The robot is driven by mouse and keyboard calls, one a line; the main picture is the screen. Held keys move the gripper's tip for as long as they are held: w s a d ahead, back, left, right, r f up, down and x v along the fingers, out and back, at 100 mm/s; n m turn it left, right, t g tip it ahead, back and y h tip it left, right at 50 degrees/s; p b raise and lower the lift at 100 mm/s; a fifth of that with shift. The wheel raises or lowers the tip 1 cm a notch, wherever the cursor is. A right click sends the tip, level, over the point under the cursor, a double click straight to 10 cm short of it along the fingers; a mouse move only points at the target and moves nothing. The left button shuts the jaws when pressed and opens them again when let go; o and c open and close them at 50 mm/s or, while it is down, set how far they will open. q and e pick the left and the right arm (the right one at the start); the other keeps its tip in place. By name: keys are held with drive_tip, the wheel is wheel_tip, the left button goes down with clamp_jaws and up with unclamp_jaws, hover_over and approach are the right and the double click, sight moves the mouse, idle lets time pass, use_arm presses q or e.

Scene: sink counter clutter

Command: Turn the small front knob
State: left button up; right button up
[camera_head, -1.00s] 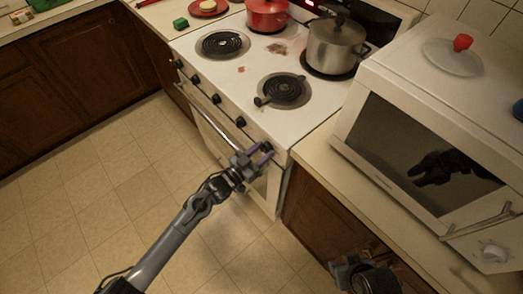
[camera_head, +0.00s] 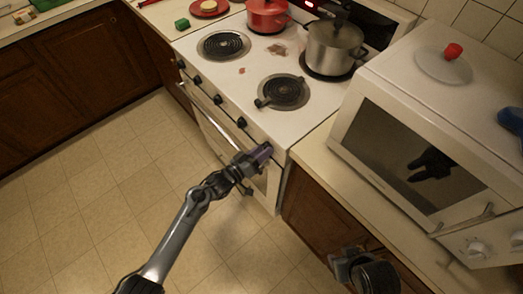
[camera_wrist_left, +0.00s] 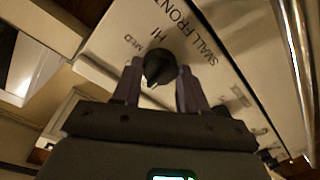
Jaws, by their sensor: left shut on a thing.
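The small front knob (camera_wrist_left: 160,66) is black, on the white stove's front panel, beside the printed words SMALL FRONT, HI and MED in the left wrist view. My left gripper (camera_head: 264,152) is at the right end of the stove's knob row. Its two fingers stand on either side of the knob and are shut on it. In the head view the gripper hides this knob. My right gripper (camera_head: 350,266) is low at the right, away from the stove; its fingers are not clear.
Several other black knobs, one of them (camera_head: 242,123) nearest, line the stove front (camera_head: 225,62) above the oven handle (camera_head: 215,110). A steel pot (camera_head: 333,45) and a red pot (camera_head: 266,15) stand on burners. A white microwave (camera_head: 440,120) stands at right. The floor is clear.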

idle(0.4)
use_arm(q)
drive_tip(key=o, duration=1.1)
drive_tip(key=shift+c, duration=0.2)
